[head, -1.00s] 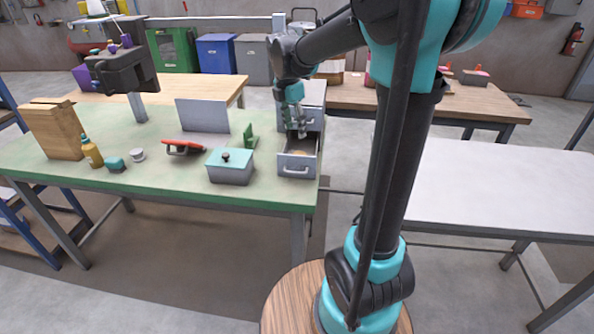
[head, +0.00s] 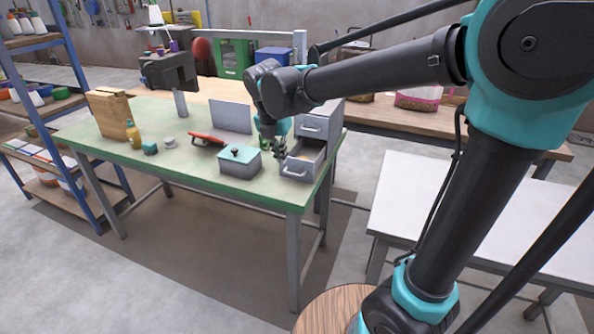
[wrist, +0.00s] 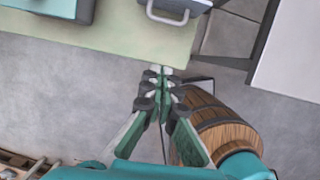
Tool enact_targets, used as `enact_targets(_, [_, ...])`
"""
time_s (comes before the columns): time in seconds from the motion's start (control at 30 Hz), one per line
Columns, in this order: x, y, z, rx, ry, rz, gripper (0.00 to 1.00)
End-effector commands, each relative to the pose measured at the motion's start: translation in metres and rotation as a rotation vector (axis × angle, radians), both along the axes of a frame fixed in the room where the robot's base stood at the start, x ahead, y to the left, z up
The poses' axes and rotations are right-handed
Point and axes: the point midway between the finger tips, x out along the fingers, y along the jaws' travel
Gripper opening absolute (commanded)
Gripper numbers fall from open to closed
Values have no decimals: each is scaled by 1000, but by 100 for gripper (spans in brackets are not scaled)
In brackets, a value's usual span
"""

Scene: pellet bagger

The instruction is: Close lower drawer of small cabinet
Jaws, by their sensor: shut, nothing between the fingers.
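The small grey cabinet (head: 318,124) stands at the right end of the green table. Its lower drawer (head: 301,170) is pulled out, with something tan inside; the upper drawer (head: 313,126) looks closed. The lower drawer's handle (wrist: 180,14) shows at the top of the wrist view. My gripper (head: 279,152) appears beside the left of the open drawer in the head view. In the wrist view my gripper (wrist: 161,71) has its fingertips together and empty, near the table's edge and apart from the handle. My arm hides a little of the cabinet's left side.
A grey box with a teal lid (head: 239,160) stands just left of the drawer. A red-handled tool (head: 206,139) and an upright grey panel (head: 231,117) are further left on the green table (head: 190,182). A white table (head: 437,205) stands to the right, with floor between.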

Motion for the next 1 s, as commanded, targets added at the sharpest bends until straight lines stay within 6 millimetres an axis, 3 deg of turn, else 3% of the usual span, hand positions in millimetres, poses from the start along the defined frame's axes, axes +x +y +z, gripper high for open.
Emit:
enact_targets(0.17, [6,-2,-20,1,0,-2,0])
enact_targets(0.57, [27,-9,-94,1,1,-4,0])
enact_targets(0.8, [56,-19,-100,0,1,-4,0])
enact_targets(1.0, [64,-22,-102,0,1,-3,0])
